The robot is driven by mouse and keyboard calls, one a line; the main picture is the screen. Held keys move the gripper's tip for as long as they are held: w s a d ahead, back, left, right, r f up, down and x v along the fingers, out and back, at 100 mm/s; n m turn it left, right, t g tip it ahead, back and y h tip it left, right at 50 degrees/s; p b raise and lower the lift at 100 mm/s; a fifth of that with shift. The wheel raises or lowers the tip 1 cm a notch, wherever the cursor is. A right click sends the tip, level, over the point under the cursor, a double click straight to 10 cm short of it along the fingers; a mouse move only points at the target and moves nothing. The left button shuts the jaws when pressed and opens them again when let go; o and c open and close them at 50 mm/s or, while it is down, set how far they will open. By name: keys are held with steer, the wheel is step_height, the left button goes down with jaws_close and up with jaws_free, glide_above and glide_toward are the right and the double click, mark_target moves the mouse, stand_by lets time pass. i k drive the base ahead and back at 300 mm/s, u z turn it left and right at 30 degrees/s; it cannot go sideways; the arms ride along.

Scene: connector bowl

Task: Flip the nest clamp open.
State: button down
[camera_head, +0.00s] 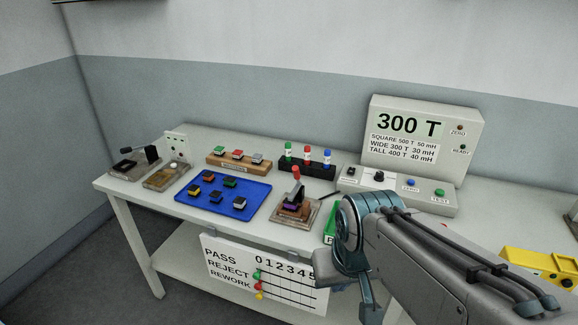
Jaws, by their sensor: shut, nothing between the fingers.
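The nest (309,217) is a small brownish block fixture on the bench, right of the blue tray. A dark clamp lever (295,190) with a red tip (296,172) stands over it. A brown and purple part (291,208) sits under the lever, and I cannot tell whether the clamp presses on it. My gripper (369,304) is to the right and nearer the camera, in front of the bench edge. It is shut and empty, apart from the nest. My arm hides part of the bench right of the nest.
The blue tray (245,209) holds several coloured connectors. Behind are a wooden rack (225,163) and a black holder (318,171). A tester (372,122) reads 300 T. A black-handled fixture (128,167) stands left. A PASS/REJECT/REWORK board (290,298) hangs in front.

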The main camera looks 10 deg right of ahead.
mark_target(295, 169)
steer(key=i, duration=0.75)
steer(key=k, duration=0.5)
steer(key=z, duration=1.9)
steer(key=k, duration=0.65)
steer(key=u, duration=0.65)
steer(key=i, duration=0.75)
steer(key=u, duration=0.05)
